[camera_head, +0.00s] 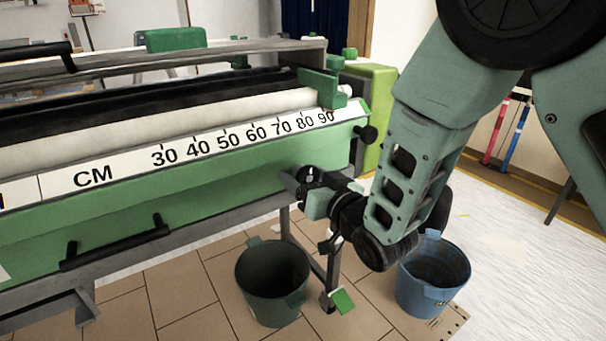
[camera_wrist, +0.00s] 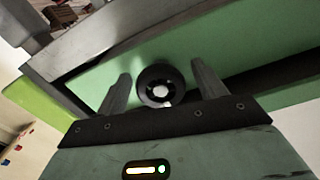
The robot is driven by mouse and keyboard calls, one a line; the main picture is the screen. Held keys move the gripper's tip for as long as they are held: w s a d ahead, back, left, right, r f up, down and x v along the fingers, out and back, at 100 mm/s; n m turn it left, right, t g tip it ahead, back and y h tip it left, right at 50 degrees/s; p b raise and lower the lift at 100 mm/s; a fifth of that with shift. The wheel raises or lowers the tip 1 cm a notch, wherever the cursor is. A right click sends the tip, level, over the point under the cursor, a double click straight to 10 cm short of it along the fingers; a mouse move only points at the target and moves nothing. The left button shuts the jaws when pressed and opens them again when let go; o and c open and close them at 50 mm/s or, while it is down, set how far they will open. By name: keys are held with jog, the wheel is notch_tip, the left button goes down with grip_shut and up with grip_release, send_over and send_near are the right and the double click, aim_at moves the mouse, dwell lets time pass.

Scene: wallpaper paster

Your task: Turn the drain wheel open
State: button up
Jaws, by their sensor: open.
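The drain wheel, a small round black wheel with a pale centre (camera_wrist: 161,90), shows in the wrist view against the green panel of the pasting machine (camera_head: 220,170). My gripper (camera_wrist: 160,75) is open, with one finger on each side of the wheel. Whether the fingers touch it I cannot tell. In the head view my gripper (camera_head: 295,182) is at the machine's lower right front, and the wheel cannot be told apart from the dark gripper parts there.
A dark green bucket (camera_head: 272,285) stands on the tiled floor below the machine's right end, and a blue bucket (camera_head: 434,280) stands right of it. A black knob (camera_head: 367,133) sticks out from the machine's right end. A metal leg (camera_head: 328,275) stands near the green bucket.

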jog(key=c, duration=1)
